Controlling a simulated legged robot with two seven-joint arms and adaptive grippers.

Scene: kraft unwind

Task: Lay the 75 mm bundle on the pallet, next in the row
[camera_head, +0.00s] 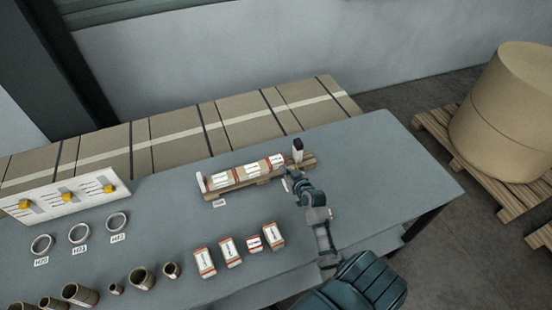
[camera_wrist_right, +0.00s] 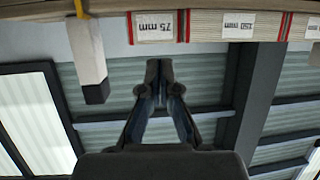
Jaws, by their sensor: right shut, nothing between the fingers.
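A small wooden pallet (camera_head: 236,189) on the grey table carries a row of kraft bundles with red bands and white labels. The bundle at the row's right end (camera_head: 275,162) is labelled 75 mm in the right wrist view (camera_wrist_right: 157,27). It lies beside a 150 mm bundle (camera_wrist_right: 237,25). A white post with a dark tip (camera_head: 297,152) stands at the pallet's right end, and it also shows in the wrist view (camera_wrist_right: 88,60). My right gripper (camera_head: 287,175) is shut and empty, close to the front of the pallet's right end, apart from the bundles. My left gripper is out of view.
Several labelled bundles (camera_head: 230,251) stand in a row at the table's front. Short brown tubes (camera_head: 142,278), rings (camera_head: 79,233) and a white panel with yellow knobs (camera_head: 67,197) are at the left. Large cartons (camera_head: 240,119) line the back. The table's right part is clear.

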